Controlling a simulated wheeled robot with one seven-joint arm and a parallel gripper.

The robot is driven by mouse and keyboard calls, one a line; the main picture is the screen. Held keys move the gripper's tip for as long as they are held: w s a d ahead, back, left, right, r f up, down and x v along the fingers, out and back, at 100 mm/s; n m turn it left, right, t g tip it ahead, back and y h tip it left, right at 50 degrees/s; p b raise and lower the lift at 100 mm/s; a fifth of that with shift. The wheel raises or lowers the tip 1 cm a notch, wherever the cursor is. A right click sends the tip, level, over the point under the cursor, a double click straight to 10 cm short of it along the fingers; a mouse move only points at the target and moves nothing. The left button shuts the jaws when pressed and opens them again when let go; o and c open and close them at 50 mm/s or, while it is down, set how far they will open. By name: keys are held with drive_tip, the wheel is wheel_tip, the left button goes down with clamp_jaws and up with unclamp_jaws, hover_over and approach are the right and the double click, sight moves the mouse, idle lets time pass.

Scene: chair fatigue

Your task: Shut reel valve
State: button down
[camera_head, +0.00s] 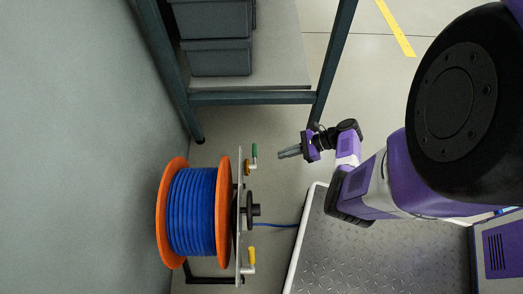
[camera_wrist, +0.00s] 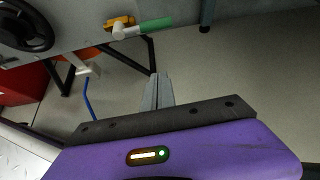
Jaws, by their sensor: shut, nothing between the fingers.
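The hose reel, with orange flanges and blue hose (camera_head: 192,212), stands at the lower left in the head view. On its upright plate a valve with a green lever (camera_head: 254,151) and a brass-yellow body (camera_head: 247,168) sits above the black hub. In the wrist view the green lever (camera_wrist: 155,25) points right from a silver joint by the yellow body (camera_wrist: 118,21). My gripper (camera_head: 280,154) is shut and empty, just right of the lever and apart from it. In the wrist view my closed fingers (camera_wrist: 157,80) lie below the lever, with a visible gap.
A black hub wheel (camera_head: 251,210) and a yellow-handled crank (camera_head: 250,256) stick out from the reel plate. A blue hose (camera_head: 274,225) runs right towards my base. A shelf frame (camera_head: 250,98) with dark bins (camera_head: 218,58) stands above. Floor between reel and gripper is open.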

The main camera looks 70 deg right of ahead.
sight(255, 155)
drive_tip(key=shift+s+d+r+t, duration=0.15)
drive_tip(key=shift+d+r+t, duration=0.15)
drive_tip(key=shift+d+r, duration=0.3)
drive_tip(key=shift+a, duration=0.15)
drive_tip(key=b+x, duration=0.5)
drive_tip(key=x, duration=0.5)
drive_tip(key=shift+w+a+r, duration=0.1)
drive_tip(key=shift+w+r, duration=0.05)
drive_tip(key=shift+r, duration=0.8)
drive_tip(key=shift+w+a+r, duration=0.1)
drive_tip(key=shift+w+r, duration=0.1)
drive_tip(key=shift+r, duration=0.8)
